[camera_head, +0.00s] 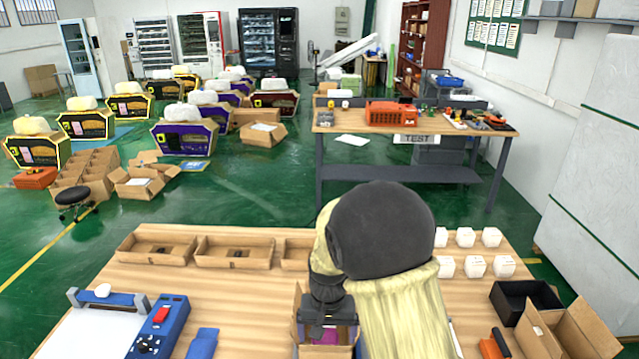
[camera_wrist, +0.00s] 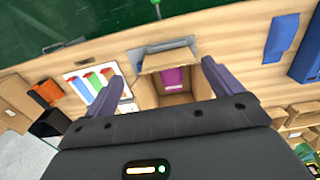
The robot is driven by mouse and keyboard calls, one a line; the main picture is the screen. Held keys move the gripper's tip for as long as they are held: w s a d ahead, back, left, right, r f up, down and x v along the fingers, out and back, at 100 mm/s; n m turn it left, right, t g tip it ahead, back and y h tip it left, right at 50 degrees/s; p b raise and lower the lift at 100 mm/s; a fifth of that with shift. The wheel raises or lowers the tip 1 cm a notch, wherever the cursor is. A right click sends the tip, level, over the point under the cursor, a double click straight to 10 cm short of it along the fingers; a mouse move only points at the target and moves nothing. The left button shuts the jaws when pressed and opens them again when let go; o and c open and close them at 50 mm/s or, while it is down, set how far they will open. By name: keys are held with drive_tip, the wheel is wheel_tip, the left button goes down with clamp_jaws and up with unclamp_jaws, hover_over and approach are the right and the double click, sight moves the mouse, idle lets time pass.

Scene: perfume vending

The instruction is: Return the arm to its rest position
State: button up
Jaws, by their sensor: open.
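My gripper (camera_head: 327,318) is above the wooden table (camera_head: 225,285) in front of me, partly hidden by my own arm. In the wrist view my gripper (camera_wrist: 162,71) is open, with its two dark fingers spread and nothing between them touching both. Beyond and between the fingers stands an open cardboard box (camera_wrist: 148,92) with a magenta item (camera_wrist: 173,78) inside. The magenta item (camera_head: 325,335) also shows under the gripper in the head view. My arm bends over the table, its dark rounded joint and pale yellow link covering the middle.
Shallow cardboard trays (camera_head: 157,247) and several white cups (camera_head: 475,266) lie along the far side. A blue device (camera_head: 160,328) stands at the left. A black box (camera_head: 526,300) and an open carton (camera_head: 570,330) stand at the right. A second table (camera_head: 370,142) is beyond.

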drive_tip(key=s+d+f+t+b, duration=0.2)
drive_tip(key=s+d+f+b, duration=0.1)
drive_tip(key=s+d+b, duration=0.7)
drive_tip(key=s+d, duration=0.2)
drive_tip(key=d, duration=0.1)
drive_tip(key=shift+s+d+t, duration=0.3)
drive_tip(key=shift+s, duration=0.05)
idle(0.7)
